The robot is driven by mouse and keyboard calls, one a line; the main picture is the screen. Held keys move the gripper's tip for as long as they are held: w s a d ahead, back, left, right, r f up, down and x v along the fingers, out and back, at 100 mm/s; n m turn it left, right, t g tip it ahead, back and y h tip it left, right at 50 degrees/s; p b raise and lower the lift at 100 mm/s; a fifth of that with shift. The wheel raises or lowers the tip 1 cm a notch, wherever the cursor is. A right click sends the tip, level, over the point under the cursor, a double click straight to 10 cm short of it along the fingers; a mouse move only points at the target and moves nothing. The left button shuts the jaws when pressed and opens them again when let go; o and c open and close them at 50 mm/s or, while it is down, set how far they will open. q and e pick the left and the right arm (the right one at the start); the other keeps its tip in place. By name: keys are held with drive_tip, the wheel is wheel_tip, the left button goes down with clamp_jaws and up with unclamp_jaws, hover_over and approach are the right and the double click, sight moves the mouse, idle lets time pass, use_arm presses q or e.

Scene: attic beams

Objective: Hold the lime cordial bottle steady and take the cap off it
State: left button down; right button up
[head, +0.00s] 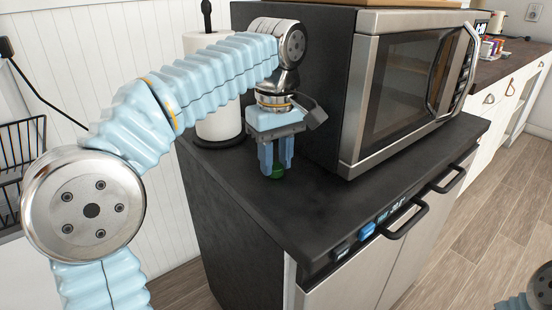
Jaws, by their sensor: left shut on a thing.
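My left gripper (276,170) points down over the dark worktop, in front of the microwave's left side. Its light blue fingers are shut on a small dark green thing, which looks like part of the lime cordial bottle (277,173). Only a little green shows low between and below the fingertips. The rest of it is hidden behind the fingers and hand. I cannot make out the cap, nor tell whether the green part touches the worktop. My right gripper is not in view; only a bit of my right arm shows at the bottom right corner.
A large microwave (348,95) stands close to the right of my left gripper. A paper towel roll (218,118) on a black stand is behind it to the left. The worktop (300,208) is clear in front. Cabinet handles (405,220) stick out from the front.

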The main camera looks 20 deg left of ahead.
use_arm(q)
drive_tip(key=shift+f, duration=0.15)
drive_tip(key=c, duration=0.8)
unclamp_jaws()
